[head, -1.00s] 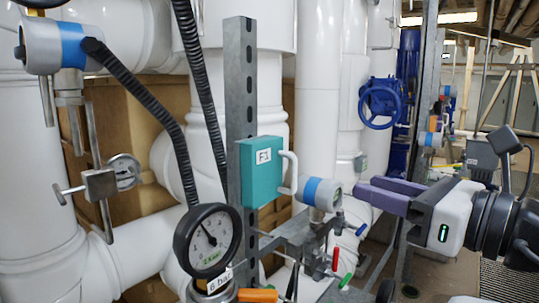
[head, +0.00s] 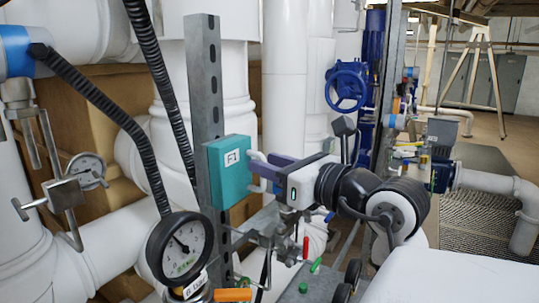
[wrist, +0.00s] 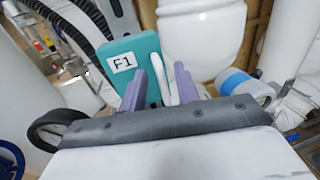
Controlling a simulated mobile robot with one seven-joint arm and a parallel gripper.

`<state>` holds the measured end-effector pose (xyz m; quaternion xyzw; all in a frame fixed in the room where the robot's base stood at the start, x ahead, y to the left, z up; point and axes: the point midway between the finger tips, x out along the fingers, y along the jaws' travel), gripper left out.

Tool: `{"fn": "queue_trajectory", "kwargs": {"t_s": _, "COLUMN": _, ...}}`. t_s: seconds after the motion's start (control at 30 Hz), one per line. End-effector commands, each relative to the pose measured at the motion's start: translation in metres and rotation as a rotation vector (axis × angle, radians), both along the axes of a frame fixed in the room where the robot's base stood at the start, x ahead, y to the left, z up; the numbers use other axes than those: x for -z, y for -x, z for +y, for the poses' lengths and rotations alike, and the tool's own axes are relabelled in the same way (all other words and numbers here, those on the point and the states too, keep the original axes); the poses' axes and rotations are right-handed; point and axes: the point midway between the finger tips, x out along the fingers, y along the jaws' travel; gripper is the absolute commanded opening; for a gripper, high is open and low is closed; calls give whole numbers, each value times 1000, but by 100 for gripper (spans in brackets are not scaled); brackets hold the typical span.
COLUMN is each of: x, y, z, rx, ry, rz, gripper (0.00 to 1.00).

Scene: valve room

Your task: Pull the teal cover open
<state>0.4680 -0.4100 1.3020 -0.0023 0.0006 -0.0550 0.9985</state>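The teal cover (head: 230,170), labelled F1, is a box mounted on a grey perforated upright. It looks shut. Its white handle (head: 258,157) is on its right side and partly hidden by my gripper. My gripper (head: 262,171), with purple fingers, reaches in from the right at the handle. In the wrist view the teal cover (wrist: 130,55) is ahead and left of centre. My gripper (wrist: 160,68) is open there, with its fingers apart and the white handle (wrist: 161,80) between them. I cannot tell whether a finger touches it.
A pressure gauge (head: 180,248) stands below left of the cover. Black corrugated hoses (head: 115,115) run at the left. The grey upright (head: 205,90) is beside the cover. A blue handwheel (head: 346,87) is behind my arm. Small valves with red and green levers (head: 306,250) lie below.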

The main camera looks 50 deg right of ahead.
Motion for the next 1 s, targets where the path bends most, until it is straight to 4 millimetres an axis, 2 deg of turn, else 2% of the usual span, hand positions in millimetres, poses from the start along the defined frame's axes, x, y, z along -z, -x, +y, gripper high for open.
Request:
{"fn": "queue_trajectory", "kwargs": {"t_s": 0.37, "x": 1, "y": -7, "z": -1, "rx": 1, "ry": 0, "rz": -1, "gripper": 32}}
{"fn": "queue_trajectory", "kwargs": {"t_s": 0.63, "x": 0, "y": -7, "z": -1, "rx": 2, "ry": 0, "rz": -1, "gripper": 0}}
{"fn": "queue_trajectory", "kwargs": {"t_s": 1.0, "x": 0, "y": -7, "z": -2, "rx": 8, "ry": -1, "rz": -2, "gripper": 0}}
